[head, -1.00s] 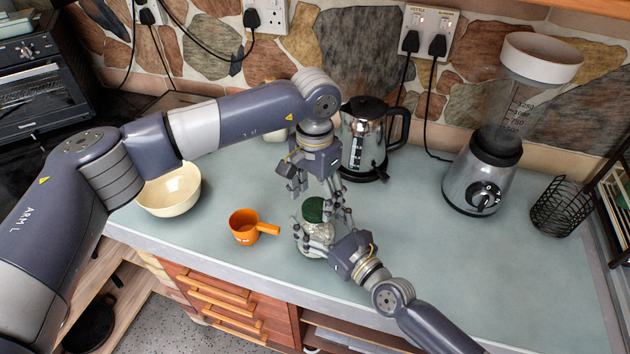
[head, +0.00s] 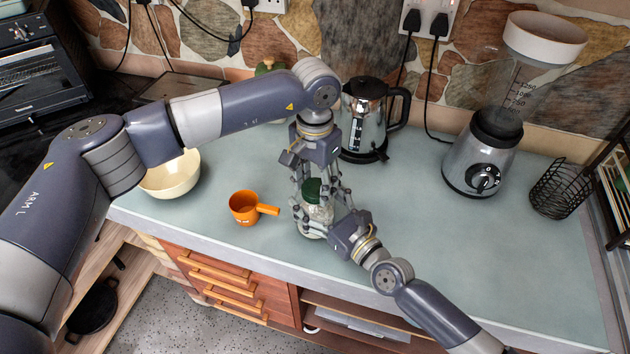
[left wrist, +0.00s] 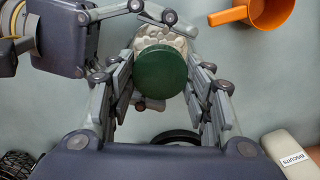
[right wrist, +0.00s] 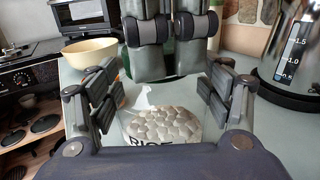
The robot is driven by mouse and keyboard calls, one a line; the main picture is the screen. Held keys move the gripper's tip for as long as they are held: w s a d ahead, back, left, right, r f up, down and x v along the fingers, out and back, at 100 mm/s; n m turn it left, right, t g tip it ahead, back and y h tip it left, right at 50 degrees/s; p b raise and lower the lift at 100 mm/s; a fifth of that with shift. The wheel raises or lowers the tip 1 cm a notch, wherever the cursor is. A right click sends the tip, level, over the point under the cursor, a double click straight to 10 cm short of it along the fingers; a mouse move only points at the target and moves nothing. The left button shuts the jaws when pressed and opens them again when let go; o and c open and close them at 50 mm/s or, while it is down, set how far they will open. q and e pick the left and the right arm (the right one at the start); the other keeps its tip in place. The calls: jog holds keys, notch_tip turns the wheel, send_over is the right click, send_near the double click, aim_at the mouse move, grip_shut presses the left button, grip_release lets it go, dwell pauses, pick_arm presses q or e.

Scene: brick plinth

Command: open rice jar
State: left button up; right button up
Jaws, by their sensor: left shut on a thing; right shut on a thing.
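The rice jar (head: 318,227) stands upright on the worktop near its front edge. It is clear with pale contents, and part of its RICE label shows in the right wrist view (right wrist: 165,125). Its round green lid (left wrist: 162,73) is on the jar, also seen in the head view (head: 312,188). My left gripper (head: 313,190) points down from above and is shut on the lid. My right gripper (head: 320,216) comes in from the right front and is shut on the jar's body. The fingers hide much of the jar.
An orange scoop (head: 244,208) and a cream bowl (head: 172,178) sit left of the jar. A steel kettle (head: 362,128) stands close behind. A blender (head: 478,160) and a black wire basket (head: 556,190) stand at the right. The worktop (head: 450,240) right of the jar is clear.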

pick_arm(q)
jog(key=n, duration=0.4)
jog(key=shift+w+a+n, duration=0.1)
jog(key=shift+n, duration=0.3)
jog(key=n, duration=2.4)
jog(key=shift+n, duration=0.4)
jog(key=n, duration=0.6)
jog(key=shift+n, duration=0.3)
jog(key=n, duration=1.1)
jog(key=shift+n, duration=0.4)
jog(key=n, duration=0.5)
jog(key=shift+r, duration=0.1)
jog(key=shift+r, duration=0.1)
